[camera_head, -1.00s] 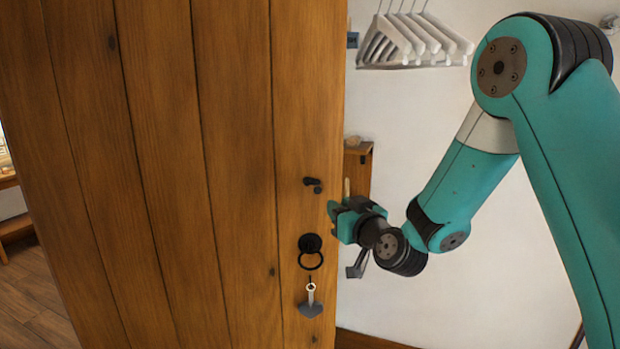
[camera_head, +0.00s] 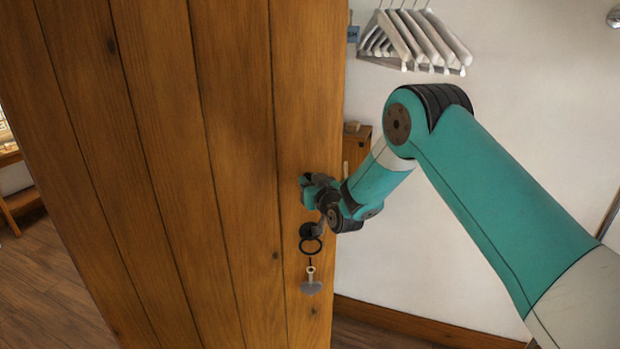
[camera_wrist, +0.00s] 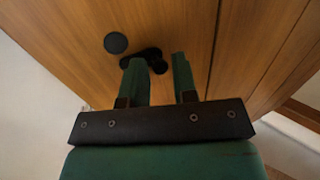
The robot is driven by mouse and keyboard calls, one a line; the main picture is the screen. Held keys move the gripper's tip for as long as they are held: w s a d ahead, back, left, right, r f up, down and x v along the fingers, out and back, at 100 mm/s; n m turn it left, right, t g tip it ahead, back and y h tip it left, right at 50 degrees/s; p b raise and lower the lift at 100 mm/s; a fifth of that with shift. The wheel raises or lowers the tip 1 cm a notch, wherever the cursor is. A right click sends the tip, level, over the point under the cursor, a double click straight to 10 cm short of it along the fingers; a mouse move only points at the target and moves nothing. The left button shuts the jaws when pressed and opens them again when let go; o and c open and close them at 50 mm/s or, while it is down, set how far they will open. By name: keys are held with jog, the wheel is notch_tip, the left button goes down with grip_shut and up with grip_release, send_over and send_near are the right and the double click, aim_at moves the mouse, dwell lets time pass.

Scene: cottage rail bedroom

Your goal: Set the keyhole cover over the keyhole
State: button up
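My gripper (camera_wrist: 160,66) is close to the wooden door (camera_head: 225,160), near its right edge. Its two green fingers stand apart with a gap between them. A small black elongated fitting (camera_wrist: 154,55) on the door lies beyond the fingertips, partly hidden by the left finger. It may be the keyhole cover, but I cannot tell for sure. A round black disc (camera_wrist: 116,42) sits just beside it. I cannot tell whether a finger touches the fitting. In the head view my gripper (camera_head: 306,189) hides this spot, and no keyhole is clearly visible.
A light key-like piece with a grey lower end (camera_head: 311,286) hangs below the ring. White hangers (camera_head: 415,40) are on the wall behind. A wooden cabinet (camera_head: 358,146) stands beyond the door edge.

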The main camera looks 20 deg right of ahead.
jog(key=shift+c, duration=0.3)
grip_shut()
jog(key=shift+f+b, duration=0.1)
jog(key=shift+b, duration=0.2)
jog(key=n+g+h+b, duration=0.1)
jog(key=n+h+b, duration=0.1)
jog(key=n+b, duration=0.2)
jog(key=d+f+n+g+h+b, duration=0.1)
jog(key=n+g+h+b, duration=0.1)
jog(key=n+b, duration=0.2)
jog(key=d+f+n+g+h+b, duration=0.1)
jog(key=n+h+b, duration=0.2)
jog(key=n, duration=0.4)
jog(key=shift+s+f+g+b, duration=0.25)
jog(key=shift+g+b, duration=0.15)
jog(key=shift+b, duration=0.4)
jog(key=shift+d, duration=0.1)
